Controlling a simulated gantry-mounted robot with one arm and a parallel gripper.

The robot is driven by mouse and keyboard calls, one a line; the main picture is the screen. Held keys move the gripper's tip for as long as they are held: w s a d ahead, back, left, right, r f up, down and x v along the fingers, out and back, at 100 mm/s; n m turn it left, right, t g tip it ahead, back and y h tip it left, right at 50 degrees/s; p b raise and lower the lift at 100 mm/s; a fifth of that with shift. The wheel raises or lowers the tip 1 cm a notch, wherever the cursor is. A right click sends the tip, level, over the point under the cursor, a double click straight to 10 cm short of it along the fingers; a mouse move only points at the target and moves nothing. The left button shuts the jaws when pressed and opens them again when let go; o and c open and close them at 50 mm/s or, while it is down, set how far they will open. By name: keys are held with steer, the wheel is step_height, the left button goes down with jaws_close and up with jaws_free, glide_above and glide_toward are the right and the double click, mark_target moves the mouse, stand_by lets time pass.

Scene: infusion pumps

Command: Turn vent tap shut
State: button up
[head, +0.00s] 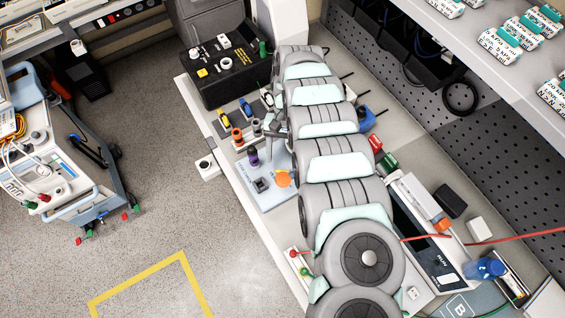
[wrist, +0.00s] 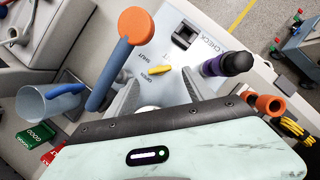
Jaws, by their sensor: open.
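A pale panel (wrist: 215,25) in the wrist view carries the words OPEN, SHUT and CHECK. A blue lever with a round orange end (wrist: 137,25) rises over its left part; the orange disc (head: 283,179) also shows in the head view. A small yellow piece (wrist: 162,71) lies near the lettering. I cannot tell for sure which of these belongs to the vent tap, or the tap's setting. My gripper (wrist: 160,88) is open, its two grey fingers spread over the panel, with the blue lever beside the left finger. In the head view my arm largely hides the gripper.
A purple and black knob (wrist: 228,65) stands right of my fingers. A black socket (wrist: 185,35) sits on the panel. A translucent blue cup (wrist: 50,103) and green and red tags (wrist: 35,137) are at left. A black box (head: 225,68) stands behind on the bench.

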mark_target(282, 170)
steer(key=x, duration=0.4)
steer(key=shift+c, duration=0.4)
jaws_close()
